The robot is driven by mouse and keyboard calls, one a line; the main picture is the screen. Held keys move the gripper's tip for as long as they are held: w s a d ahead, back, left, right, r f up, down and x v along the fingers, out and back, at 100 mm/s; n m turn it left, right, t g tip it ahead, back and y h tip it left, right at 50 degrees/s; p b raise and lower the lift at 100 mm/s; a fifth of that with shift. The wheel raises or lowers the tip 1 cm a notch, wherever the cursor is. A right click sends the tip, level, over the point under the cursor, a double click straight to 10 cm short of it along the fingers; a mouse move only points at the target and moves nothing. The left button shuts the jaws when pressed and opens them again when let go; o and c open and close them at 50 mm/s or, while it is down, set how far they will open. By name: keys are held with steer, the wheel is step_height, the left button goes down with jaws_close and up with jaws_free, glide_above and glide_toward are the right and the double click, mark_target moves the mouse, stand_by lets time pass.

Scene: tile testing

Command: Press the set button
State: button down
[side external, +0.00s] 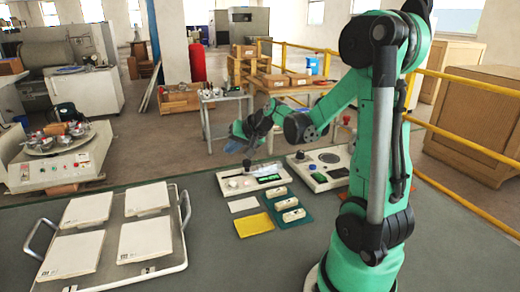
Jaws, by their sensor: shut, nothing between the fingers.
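A flat white instrument (241,187) with a small green-lit display (269,178) stands on the dark worktable, in front of my arm's end. My gripper (247,165) is shut and empty, pointing down over this instrument, left of the display. Whether its tips touch the panel cannot be told. The set button is too small to make out and may be hidden by the gripper.
A green tray (289,203) with several small pale pieces, a yellow cloth (254,225) and a white tile (243,204) lie in front of the instruments. A handled white tray (178,262) with several square tiles fills the table's left. Front middle is clear.

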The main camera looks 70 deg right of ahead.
mark_target(235, 185)
steer(key=shift+f, duration=3.75)
steer(key=shift+f, duration=0.4)
steer(key=shift+f, duration=0.45)
steer(key=shift+r, duration=0.9)
steer(key=shift+r, duration=2.5)
